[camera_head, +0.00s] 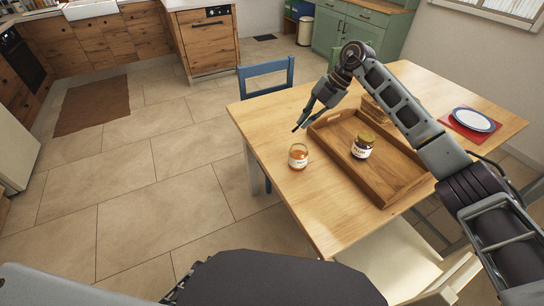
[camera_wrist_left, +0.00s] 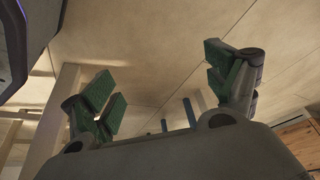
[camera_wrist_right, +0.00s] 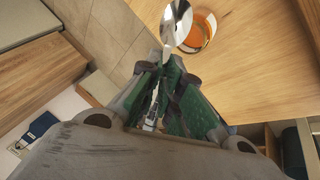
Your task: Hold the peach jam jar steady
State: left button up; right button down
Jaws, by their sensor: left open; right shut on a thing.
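A small glass jar of orange jam (camera_head: 298,159) with a pale label, which looks like the peach jam, stands upright near the left edge of the wooden table. It also shows from above in the right wrist view (camera_wrist_right: 199,33), with no lid visible. My right gripper (camera_head: 299,127) is above and beside this jar, shut on a silver spoon (camera_wrist_right: 177,22). The spoon's bowl sticks out past the fingertips and overlaps the jar in that view; I cannot tell whether they touch. My left gripper (camera_wrist_left: 166,85) is open and empty, with the floor and table legs beyond it.
A plate (camera_head: 472,120) lies on a red mat (camera_head: 470,131) farther right. A blue chair (camera_head: 266,70) stands behind the table.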

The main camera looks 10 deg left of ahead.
pick_arm(q)
jog(key=w+d+r+m+t+h, duration=0.2)
jog(key=w+d+r, duration=0.1)
jog(key=w+r, duration=1.05)
jog(key=w+d+r+m+t+h, duration=0.1)
jog(key=w+d+r+t+h, duration=0.15)
jog(key=w+r, duration=1.15)
jog(key=w+d+r+m+h, duration=0.15)
jog(key=d+r, duration=0.25)
jog(key=r, duration=0.8)
jog(key=m+h, duration=0.4)
send_near(298, 156)
jog(key=shift+w+a+f+g, duration=0.25)
jog(key=shift+w+a+f, duration=0.15)
jog(key=shift+w, duration=0.15)
jog(key=shift+w+a+f+g, duration=0.2)
jog(key=shift+w+a+f, duration=0.2)
jog(key=shift+w, duration=0.15)
jog(key=shift+w, duration=0.1)
jog(key=shift+x, duration=5.95)
jog(key=shift+d, duration=0.1)
